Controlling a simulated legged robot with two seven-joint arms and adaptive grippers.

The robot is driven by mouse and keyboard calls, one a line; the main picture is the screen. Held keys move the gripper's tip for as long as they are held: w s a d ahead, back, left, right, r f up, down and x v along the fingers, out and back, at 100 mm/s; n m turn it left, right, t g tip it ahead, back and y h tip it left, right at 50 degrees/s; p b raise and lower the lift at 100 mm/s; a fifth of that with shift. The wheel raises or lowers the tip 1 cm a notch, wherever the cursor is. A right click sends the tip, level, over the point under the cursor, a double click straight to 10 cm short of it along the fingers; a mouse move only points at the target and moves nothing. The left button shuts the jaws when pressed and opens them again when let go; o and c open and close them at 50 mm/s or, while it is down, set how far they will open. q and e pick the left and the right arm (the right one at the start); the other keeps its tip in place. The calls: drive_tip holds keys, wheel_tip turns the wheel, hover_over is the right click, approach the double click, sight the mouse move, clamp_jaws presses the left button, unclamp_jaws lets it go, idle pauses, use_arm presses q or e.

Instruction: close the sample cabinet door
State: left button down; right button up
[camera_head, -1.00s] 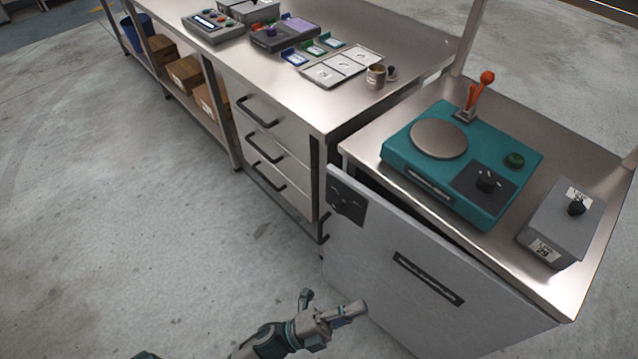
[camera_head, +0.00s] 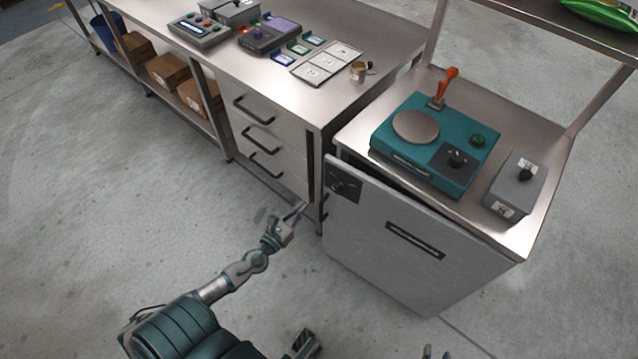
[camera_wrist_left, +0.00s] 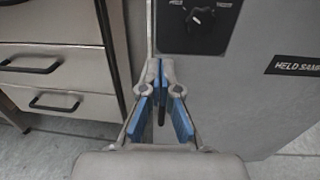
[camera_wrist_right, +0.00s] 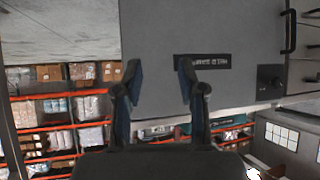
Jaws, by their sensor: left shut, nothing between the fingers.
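The sample cabinet door (camera_head: 400,235) is a grey panel with a black latch plate (camera_head: 343,183) at its upper left and a dark label. It stands ajar: a dark gap shows along its top, widest at the left edge. A dark handle (camera_head: 325,207) is at its left edge. My left gripper (camera_head: 299,209) is shut and empty, just left of the door's edge; contact cannot be told. In the left wrist view its closed tips (camera_wrist_left: 160,78) overlap the door's edge line. My right gripper (camera_wrist_right: 159,75) is open and empty, facing the door's front (camera_wrist_right: 225,30), low in the head view.
A teal scale (camera_head: 430,145) and a grey box (camera_head: 516,187) stand on the cabinet top. A drawer unit (camera_head: 262,130) with dark handles stands left of the door. Trays and devices lie on the long bench. The floor before the door is clear apart from my arms.

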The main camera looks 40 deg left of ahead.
use_arm(q)
approach(327, 179)
drive_tip(key=w, duration=0.6)
drive_tip(key=shift+a+p, duration=0.25)
drive_tip(key=shift+p, duration=0.1)
drive_tip(key=shift+w, duration=0.6)
use_arm(e)
drive_tip(key=shift+s+d+f+g, duration=0.25)
drive_tip(key=shift+s+f+g, duration=0.2)
drive_tip(key=shift+s, duration=0.15)
drive_tip(key=shift+s+d+f+g, duration=0.2)
drive_tip(key=shift+s+f+g, duration=0.1)
drive_tip(key=shift+s+g, duration=0.25)
use_arm(q)
drive_tip(key=shift+d, duration=0.15)
use_arm(e)
drive_tip(key=shift+d, duration=0.1)
use_arm(q)
drive_tip(key=shift+w+r, duration=0.1)
